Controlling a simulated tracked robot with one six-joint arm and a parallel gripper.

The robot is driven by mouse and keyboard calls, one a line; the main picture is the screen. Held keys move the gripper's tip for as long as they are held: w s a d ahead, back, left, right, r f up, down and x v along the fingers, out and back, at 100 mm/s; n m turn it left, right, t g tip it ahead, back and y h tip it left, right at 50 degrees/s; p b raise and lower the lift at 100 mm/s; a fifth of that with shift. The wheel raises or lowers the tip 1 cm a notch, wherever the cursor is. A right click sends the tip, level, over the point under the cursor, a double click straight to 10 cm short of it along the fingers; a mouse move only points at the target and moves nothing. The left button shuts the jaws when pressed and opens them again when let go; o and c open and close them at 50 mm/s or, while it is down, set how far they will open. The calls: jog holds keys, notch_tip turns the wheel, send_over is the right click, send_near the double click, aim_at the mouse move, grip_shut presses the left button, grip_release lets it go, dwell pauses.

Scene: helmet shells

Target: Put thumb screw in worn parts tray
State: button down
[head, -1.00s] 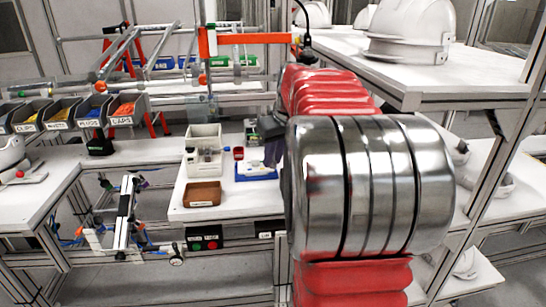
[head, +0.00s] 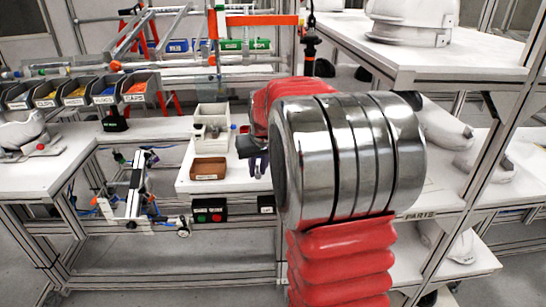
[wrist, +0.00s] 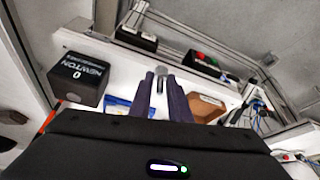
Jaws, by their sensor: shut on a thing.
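The thumb screw (wrist: 161,72) shows in the wrist view as a small grey round head at the tips of my gripper's dark fingers. In the head view my gripper (head: 259,164) hangs to the right of the worn parts tray, and the screw is too small to make out. The worn parts tray (head: 209,160) is a shallow brown box near the bench's front edge, with a small label on its front. It also shows right of my fingers in the wrist view (wrist: 212,100).
A white divided bin (head: 211,112) stands behind the tray. A blue and white fixture (wrist: 118,104) lies left of my fingers in the wrist view, near a black box (wrist: 78,80). A shelf of helmet shells (head: 415,75) stands at the right.

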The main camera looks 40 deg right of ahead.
jog(key=a+f+n, duration=0.1)
jog(key=a+f, duration=0.3)
jog(key=a, duration=0.5)
jog(key=w+a+f+n+y, duration=0.1)
jog(key=a+f, duration=0.4)
jog(key=a, duration=0.4)
jog(key=w+a+f+n, duration=0.1)
jog(key=a+f, duration=0.3)
jog(key=a, duration=0.5)
jog(key=shift+a+f+n+y, duration=0.2)
jog(key=shift+f+n+y, duration=0.1)
jog(key=shift+f+n, duration=0.1)
jog(key=shift+w, duration=0.1)
